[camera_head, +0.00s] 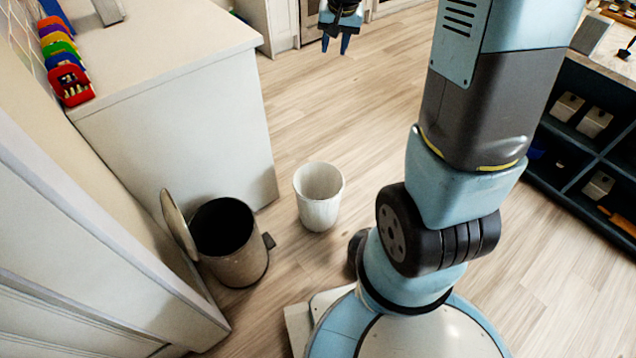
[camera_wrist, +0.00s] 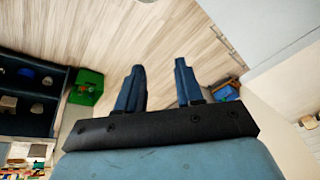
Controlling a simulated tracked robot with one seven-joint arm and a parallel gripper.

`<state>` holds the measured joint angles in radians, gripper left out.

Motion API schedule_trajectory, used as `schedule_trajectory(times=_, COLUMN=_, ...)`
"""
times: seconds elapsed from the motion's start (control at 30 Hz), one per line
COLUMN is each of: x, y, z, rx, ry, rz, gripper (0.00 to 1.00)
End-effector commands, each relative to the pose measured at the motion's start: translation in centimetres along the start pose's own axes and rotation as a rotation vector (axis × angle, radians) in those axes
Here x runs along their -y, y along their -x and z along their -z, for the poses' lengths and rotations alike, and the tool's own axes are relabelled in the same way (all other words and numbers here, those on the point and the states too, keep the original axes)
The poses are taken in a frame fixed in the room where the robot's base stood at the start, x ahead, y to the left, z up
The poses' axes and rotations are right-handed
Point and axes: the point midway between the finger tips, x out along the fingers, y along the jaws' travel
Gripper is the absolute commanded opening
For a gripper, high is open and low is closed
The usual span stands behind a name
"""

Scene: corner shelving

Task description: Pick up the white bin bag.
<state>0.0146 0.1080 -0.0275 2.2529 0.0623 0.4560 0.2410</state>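The white bin bag (camera_head: 320,208) stands upright and open-topped on the wooden floor in the head view. It is just right of an open pedal bin (camera_head: 236,265), apart from it. My gripper (camera_head: 336,44) is at the top of the head view, far beyond the bag and well apart from it. In the wrist view my gripper (camera_wrist: 157,66) has its two blue fingers spread, with only floor between them. I cannot make out the bag in the wrist view.
The bin's lid (camera_head: 178,225) is tipped back toward the wall. A white counter (camera_head: 180,130) stands behind the bin. Dark shelving (camera_head: 590,165) with boxes is at the right. A green crate (camera_wrist: 87,88) shows in the wrist view. The floor beyond the bag is clear.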

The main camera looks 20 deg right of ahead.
Motion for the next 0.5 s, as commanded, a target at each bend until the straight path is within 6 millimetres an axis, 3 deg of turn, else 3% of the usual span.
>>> schedule_trajectory(times=0.03, x=0.0, y=-1.9, z=0.4, rx=0.014, ry=-0.015, rz=-0.006, gripper=0.36)
schedule_trajectory(times=0.23, x=-0.2, y=-8.4, z=1.7, rx=0.038, ry=-0.076, rz=-0.022, gripper=0.36)
schedule_trajectory(times=0.5, x=-1.0, y=-17.8, z=2.0, rx=0.069, ry=-0.154, rz=-0.051, gripper=0.36)
